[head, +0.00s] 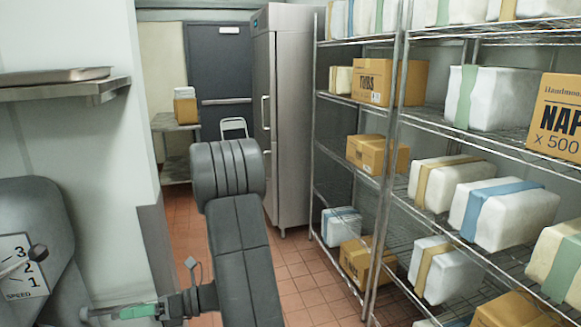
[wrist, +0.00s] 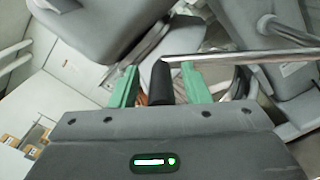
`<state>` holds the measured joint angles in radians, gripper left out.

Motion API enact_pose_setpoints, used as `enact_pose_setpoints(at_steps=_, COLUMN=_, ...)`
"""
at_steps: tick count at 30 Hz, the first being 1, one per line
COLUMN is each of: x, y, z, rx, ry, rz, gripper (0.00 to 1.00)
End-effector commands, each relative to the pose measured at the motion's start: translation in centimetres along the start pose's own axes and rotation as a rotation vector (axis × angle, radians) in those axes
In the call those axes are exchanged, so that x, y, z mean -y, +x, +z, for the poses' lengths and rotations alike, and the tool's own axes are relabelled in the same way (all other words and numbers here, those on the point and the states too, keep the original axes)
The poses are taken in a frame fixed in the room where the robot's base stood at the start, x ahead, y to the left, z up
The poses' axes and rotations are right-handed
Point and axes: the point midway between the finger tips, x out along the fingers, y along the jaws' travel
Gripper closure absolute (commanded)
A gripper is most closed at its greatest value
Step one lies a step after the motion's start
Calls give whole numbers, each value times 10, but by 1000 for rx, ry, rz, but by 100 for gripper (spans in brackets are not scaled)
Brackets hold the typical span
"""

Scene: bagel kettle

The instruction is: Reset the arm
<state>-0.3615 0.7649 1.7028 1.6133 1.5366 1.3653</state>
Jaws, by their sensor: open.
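My arm rises through the middle of the head view, and my gripper (head: 128,312) is low at the left, near the grey mixer (head: 55,215). In the wrist view, my gripper (wrist: 160,72) shows two green fingers standing apart. A black handle end (wrist: 161,84) lies in line with the gap between them, with space on both sides. A metal rod (wrist: 240,57) runs from it to the right. I cannot tell how deep the handle sits between the fingers. The mixer has a speed dial (head: 22,268) and a dark-knobbed lever (head: 38,252).
A wire shelf rack (head: 395,130) with boxes and wrapped packs lines the right side. A steel fridge (head: 287,110) and a dark door (head: 218,75) stand at the back. A wall shelf (head: 70,90) is at upper left. The tiled floor (head: 300,270) between is clear.

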Motion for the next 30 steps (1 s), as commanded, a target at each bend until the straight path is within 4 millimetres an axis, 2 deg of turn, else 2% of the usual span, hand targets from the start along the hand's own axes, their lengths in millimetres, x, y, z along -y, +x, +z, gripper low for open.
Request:
enact_pose_setpoints(at_steps=9, x=0, y=-1, z=0, rx=0, ry=0, rz=0, gripper=58)
enact_pose_setpoints(at_steps=14, x=1, y=-12, z=-1, rx=2, ry=-1, rz=-1, gripper=58)
enact_pose_setpoints(at_steps=30, x=2, y=-105, z=-1, rx=3, ry=-3, rz=-2, gripper=58)
